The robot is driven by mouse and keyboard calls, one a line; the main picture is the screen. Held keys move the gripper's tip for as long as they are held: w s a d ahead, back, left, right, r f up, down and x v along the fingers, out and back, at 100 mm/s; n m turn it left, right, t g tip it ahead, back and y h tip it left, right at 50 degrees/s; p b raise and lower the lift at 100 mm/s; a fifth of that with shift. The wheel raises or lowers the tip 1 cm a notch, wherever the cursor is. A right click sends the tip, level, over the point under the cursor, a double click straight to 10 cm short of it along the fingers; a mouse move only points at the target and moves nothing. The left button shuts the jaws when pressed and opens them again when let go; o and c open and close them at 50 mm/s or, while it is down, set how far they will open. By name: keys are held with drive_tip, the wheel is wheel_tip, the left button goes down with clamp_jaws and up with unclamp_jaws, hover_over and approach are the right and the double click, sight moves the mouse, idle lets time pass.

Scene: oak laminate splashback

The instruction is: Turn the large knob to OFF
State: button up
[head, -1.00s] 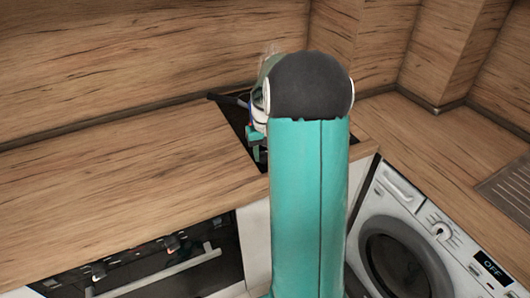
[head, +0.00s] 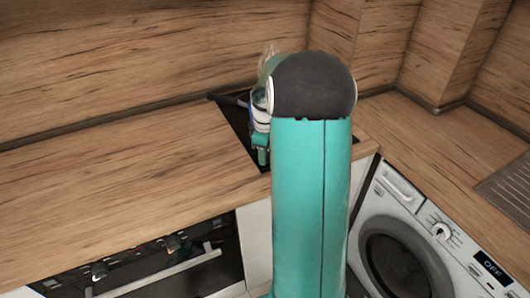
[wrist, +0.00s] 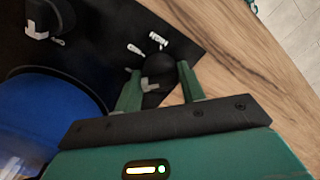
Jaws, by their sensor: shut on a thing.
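A dark round knob (wrist: 157,66) sits on the black hob panel in the wrist view, with white marks around it. My gripper (wrist: 158,69) is shut on this knob, with one green finger on each side. A second black knob (wrist: 48,17) with a white mark stands apart at the upper left. I cannot tell from the marks which setting the held knob points to. In the head view my arm hides the knobs and most of the hob (head: 236,118); my gripper's green end (head: 262,152) shows just left of the arm.
A blue round pan (wrist: 40,110) is close to the gripper's left in the wrist view. Its dark handle (head: 227,98) shows in the head view. The wooden worktop (head: 120,150) is clear to the left. A washing machine (head: 400,195) stands at the right.

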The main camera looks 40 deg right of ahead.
drive_tip(key=n, duration=0.4)
drive_tip(key=shift+n, duration=0.3)
drive_tip(key=n, duration=0.4)
drive_tip(key=shift+n, duration=0.3)
drive_tip(key=o, duration=1)
drive_tip(key=shift+c, duration=0.2)
drive_tip(key=shift+r, duration=0.1)
wheel_tip(320, 180, up, 14)
drive_tip(key=shift+f, duration=0.2)
